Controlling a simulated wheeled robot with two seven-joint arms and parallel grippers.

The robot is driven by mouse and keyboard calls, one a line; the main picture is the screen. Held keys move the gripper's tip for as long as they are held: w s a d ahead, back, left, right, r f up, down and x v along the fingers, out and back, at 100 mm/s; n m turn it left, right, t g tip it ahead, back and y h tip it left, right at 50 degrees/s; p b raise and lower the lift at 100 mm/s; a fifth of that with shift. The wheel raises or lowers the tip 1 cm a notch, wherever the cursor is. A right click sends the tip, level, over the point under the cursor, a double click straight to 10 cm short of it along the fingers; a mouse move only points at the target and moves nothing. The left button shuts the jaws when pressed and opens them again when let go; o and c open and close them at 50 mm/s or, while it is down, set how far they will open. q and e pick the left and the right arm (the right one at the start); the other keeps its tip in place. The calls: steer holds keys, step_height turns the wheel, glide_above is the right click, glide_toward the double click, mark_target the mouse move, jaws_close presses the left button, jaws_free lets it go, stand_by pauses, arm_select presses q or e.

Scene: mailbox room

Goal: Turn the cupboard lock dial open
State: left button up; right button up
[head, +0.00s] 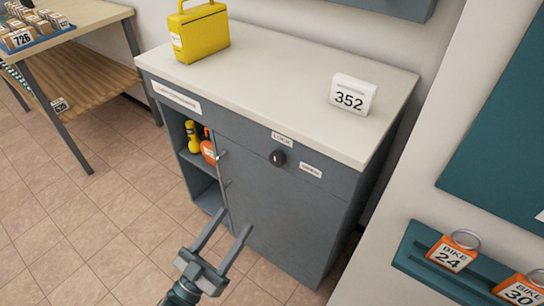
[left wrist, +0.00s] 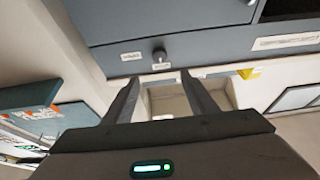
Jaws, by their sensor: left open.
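The grey cupboard (head: 285,205) stands against the wall with a light top. Its dark round lock dial (head: 277,158) sits on the upper front, below a small "LOCK" label (head: 282,139). The dial also shows in the left wrist view (left wrist: 159,56), beyond the fingertips. My left gripper (head: 231,223) is open and empty, in front of the cupboard and below the dial, apart from it. It also shows in the left wrist view (left wrist: 157,80), with its two fingers spread. My right gripper is not in view.
On the cupboard top stand a yellow box (head: 199,33) and a white "352" block (head: 352,95). Open shelves at the cupboard's left hold yellow and orange items (head: 208,148). A table (head: 80,70) is at the left; a teal rack with bike tags (head: 452,252) is at the right.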

arm_select(q)
steer(key=shift+s, duration=0.1)
steer(key=shift+r, duration=0.1)
steer(key=p, duration=0.3)
glide_toward(275, 162)
steer(key=x, duration=0.8)
steer(key=shift+r, duration=0.1)
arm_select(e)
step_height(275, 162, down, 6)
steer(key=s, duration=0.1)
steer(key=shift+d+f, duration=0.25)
arm_select(q)
steer(key=shift+b, duration=0.3)
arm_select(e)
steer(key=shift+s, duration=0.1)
arm_select(q)
steer(key=c, duration=1)
